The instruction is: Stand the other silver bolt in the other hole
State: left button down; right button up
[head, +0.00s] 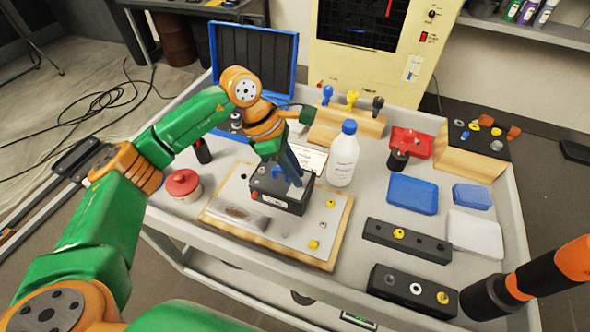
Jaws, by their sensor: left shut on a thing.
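A silver cylinder-like part (240,218) lies at the board's left. The holes are too small to tell apart. My right gripper is out of view.
A white bottle (343,155) stands close behind the gripper. A red-topped jar (183,185) stands left of the board. Black blocks (385,232) (390,284) lie to the right, near blue boxes (411,194). An open blue case (228,85) is behind.

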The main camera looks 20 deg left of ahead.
pick_arm(q)
jog(key=c, duration=0.7)
grip_release()
jog(key=shift+c, duration=0.2)
jog(key=b+v, duration=0.1)
jog(key=v, duration=0.6)
jog(key=shift+r, duration=0.1)
